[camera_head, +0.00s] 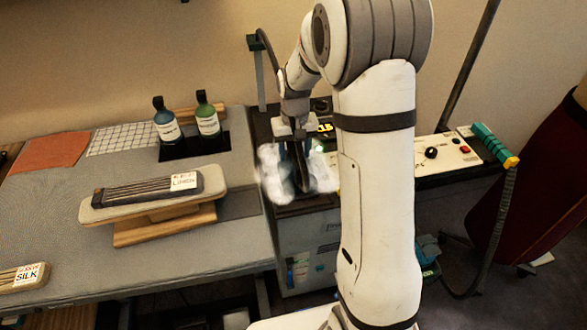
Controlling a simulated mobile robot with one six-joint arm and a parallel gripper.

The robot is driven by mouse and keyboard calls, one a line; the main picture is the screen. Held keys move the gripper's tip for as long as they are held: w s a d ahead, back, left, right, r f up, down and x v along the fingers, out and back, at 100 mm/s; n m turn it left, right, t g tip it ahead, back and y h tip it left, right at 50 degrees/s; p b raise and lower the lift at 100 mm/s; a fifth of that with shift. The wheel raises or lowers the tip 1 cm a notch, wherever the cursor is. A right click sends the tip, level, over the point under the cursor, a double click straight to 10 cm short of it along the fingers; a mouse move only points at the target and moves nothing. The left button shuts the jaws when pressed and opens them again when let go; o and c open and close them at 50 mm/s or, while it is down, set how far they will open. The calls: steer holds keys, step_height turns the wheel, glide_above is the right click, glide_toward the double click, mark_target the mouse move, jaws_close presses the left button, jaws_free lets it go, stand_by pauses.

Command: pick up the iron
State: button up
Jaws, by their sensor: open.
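A dark upright shape, which looks like the iron (302,175), stands on the dark top of the cabinet in the middle of the view. White steam-like puffs surround it and hide much of its outline. My gripper (295,146) hangs down from above, right at the top of this dark shape. Its jaws are open. I cannot tell whether the fingers straddle the iron's handle or only hover above it, since the puffs and my own arm cover part of the area.
A control panel (445,153) with a hose (506,200) is at right. A dark red garment (530,190) hangs far right.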

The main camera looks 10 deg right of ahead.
jaws_close()
stand_by(0.5)
steer(key=shift+r, duration=0.1)
stand_by(0.8)
